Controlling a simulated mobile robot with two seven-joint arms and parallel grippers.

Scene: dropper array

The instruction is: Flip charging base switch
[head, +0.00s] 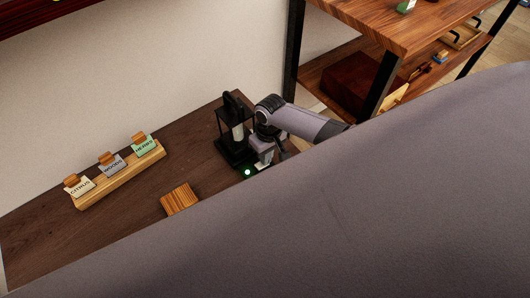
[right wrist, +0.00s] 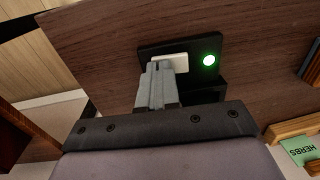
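The black charging base (head: 236,160) stands on the dark wooden table, with a lantern-like black frame (head: 222,122) on it that holds a pale bottle (head: 238,133). A green light (head: 247,172) glows at its front; it also shows in the right wrist view (right wrist: 209,60). Beside the light is a pale switch (right wrist: 170,59), partly covered by my fingers. My right gripper (right wrist: 158,72) has its fingers together at the switch's near edge; I cannot tell if they touch it. My left gripper is not in view.
A wooden rack (head: 122,176) with several labelled cards stands at the left of the table. A wooden square (head: 180,199) lies in front of the base. A wooden shelf unit (head: 380,25) stands at the right. A large grey surface hides the lower right.

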